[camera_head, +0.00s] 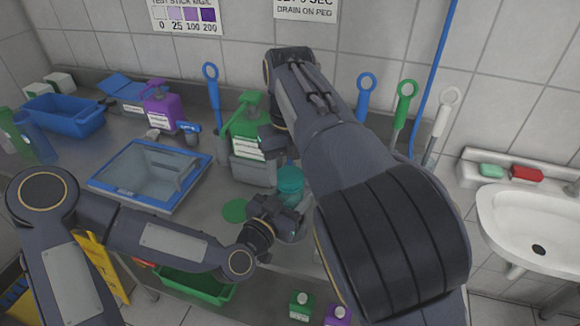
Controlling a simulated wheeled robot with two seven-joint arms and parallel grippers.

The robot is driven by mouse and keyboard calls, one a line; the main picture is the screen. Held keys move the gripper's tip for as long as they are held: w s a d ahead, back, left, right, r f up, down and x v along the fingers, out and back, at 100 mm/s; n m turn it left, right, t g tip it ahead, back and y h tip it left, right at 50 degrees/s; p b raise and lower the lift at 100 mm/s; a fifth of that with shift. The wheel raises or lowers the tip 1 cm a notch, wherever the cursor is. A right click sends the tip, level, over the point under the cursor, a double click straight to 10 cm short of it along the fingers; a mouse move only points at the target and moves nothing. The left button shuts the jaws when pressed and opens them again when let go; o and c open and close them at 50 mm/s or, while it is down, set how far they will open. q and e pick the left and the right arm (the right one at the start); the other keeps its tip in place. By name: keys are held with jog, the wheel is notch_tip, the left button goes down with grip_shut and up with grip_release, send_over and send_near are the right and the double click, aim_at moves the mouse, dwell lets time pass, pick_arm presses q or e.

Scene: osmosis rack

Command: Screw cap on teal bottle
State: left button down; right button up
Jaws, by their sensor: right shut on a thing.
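The teal bottle (290,188) stands upright on the steel counter near the middle of the view, partly covered by my arms. My left gripper (288,214) is low at the front of the bottle, at or against its lower part. Whether its jaws close on the bottle is not clear. My right arm reaches over from the right and bends down. Its gripper (275,142) is shut just above the bottle, in front of a green jug. The cap is in or under these jaws, but it is mostly hidden and its seating cannot be seen.
The green jug (247,145) stands close behind the bottle. A green disc (236,210) lies to its left. A blue-rimmed basin (150,172), a purple bottle (162,108) and a blue bin (64,117) are further left. Brushes hang behind; a sink (530,215) is at right.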

dwell(0.3)
jog(key=o, duration=0.9)
jog(key=shift+o, duration=0.2)
jog(key=shift+r, duration=2.3)
jog(key=shift+c, duration=0.3)
